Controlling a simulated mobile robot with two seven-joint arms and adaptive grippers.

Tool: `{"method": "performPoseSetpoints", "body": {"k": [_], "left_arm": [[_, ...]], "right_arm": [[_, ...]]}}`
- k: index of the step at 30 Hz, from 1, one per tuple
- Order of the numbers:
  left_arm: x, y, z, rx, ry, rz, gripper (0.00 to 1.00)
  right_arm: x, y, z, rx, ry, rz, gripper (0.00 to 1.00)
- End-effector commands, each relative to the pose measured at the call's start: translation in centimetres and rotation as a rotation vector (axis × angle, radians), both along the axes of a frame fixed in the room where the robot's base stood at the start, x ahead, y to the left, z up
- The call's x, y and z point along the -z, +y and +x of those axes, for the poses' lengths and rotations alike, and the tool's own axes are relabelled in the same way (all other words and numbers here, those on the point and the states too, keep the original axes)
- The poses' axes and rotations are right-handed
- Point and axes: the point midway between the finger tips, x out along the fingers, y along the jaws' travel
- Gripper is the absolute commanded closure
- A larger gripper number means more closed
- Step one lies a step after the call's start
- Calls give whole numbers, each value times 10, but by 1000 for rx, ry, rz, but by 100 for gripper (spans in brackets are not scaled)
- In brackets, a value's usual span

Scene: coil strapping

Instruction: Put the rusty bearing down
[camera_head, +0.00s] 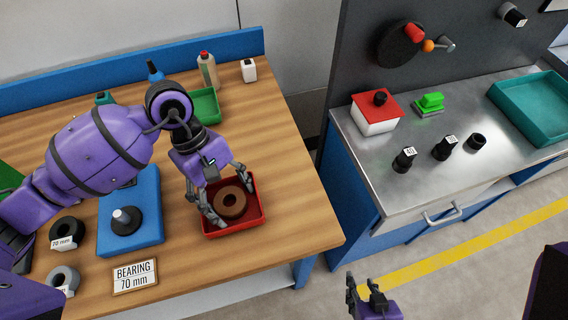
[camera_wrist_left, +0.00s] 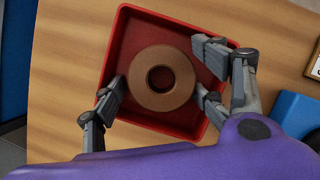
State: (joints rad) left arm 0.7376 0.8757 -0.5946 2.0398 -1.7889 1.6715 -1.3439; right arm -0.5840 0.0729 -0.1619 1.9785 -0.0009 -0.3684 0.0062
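The rusty bearing (camera_head: 230,203), a brown ring, lies flat in the red tray (camera_head: 236,232) near the table's right edge. My left gripper (camera_head: 229,198) reaches down into the tray, its fingers spread on both sides of the bearing. In the left wrist view the bearing (camera_wrist_left: 143,93) sits between the open fingers, with the tray floor around it; whether any finger touches it is hard to tell. My right gripper (camera_head: 364,288) is at the bottom of the head view, away from the table, with its fingers apart and empty.
A blue block (camera_head: 130,240) with a spindle stands left of the tray. Dark and grey rings labelled 70 mm (camera_head: 66,232) and a "BEARING 70 mm" sign (camera_head: 135,275) lie nearby. A green bin (camera_head: 205,106) and bottles (camera_head: 207,70) are behind. A metal bench (camera_head: 430,180) stands right.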

Motion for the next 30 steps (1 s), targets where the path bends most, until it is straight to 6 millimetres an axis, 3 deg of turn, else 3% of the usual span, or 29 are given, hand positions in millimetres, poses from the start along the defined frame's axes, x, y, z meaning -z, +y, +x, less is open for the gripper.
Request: {"method": "performPoseSetpoints", "body": {"k": [1, 14, 17, 30], "left_arm": [[13, 2, -5, -4, 18, 9, 44], [6, 5, -5, -4, 16, 15, 44], [-8, 4, -4, -4, 10, 12, 44], [-92, 28, 23, -1, 8, 10, 44]], "right_arm": [[4, 0, -2, -1, 6, 0, 65], [-2, 0, 2, -9, -2, -3, 65], [-14, 0, 10, -13, -19, -2, 65], [4, 0, -5, -16, 13, -5, 65]]}}
